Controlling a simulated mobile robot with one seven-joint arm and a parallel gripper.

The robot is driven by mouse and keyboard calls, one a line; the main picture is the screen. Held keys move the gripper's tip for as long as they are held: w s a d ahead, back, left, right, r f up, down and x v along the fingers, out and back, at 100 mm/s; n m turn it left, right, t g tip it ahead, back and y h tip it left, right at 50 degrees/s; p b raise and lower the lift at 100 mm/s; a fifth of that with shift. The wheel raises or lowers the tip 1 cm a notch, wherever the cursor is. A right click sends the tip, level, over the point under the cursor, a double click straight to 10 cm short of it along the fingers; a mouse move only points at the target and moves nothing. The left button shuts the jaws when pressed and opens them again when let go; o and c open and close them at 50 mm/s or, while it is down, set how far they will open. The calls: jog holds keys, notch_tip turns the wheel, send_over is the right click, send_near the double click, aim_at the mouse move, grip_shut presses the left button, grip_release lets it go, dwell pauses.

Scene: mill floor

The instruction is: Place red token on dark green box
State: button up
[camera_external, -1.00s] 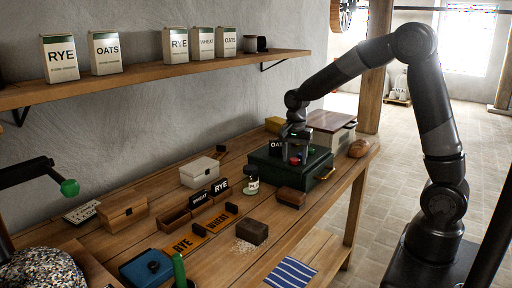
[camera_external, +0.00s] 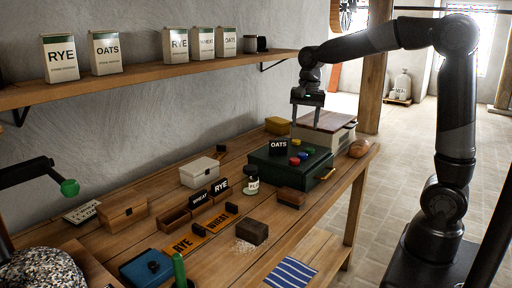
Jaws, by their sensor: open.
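The dark green box (camera_external: 274,175) stands on the wooden workbench, its lid shut and a brass-coloured handle on its right side. The red token (camera_external: 295,161) lies on top of the box. Near it on the lid are a blue token (camera_external: 303,155), a green token (camera_external: 310,150), a small yellow piece (camera_external: 296,142) and a black OATS sign (camera_external: 278,147). My gripper (camera_external: 307,126) is open and empty, pointing down, raised well above the back of the box and apart from the red token.
The shelf (camera_external: 150,82) runs along the wall.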

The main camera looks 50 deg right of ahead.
jog(key=s+a+n+t, duration=0.2)
jog(key=s+n+t, duration=0.2)
jog(key=s+n, duration=0.9)
jog(key=s, duration=0.9)
jog(key=shift+s+f+t, duration=0.2)
jog(key=shift+f+t, duration=0.05)
jog(key=shift+t, duration=0.15)
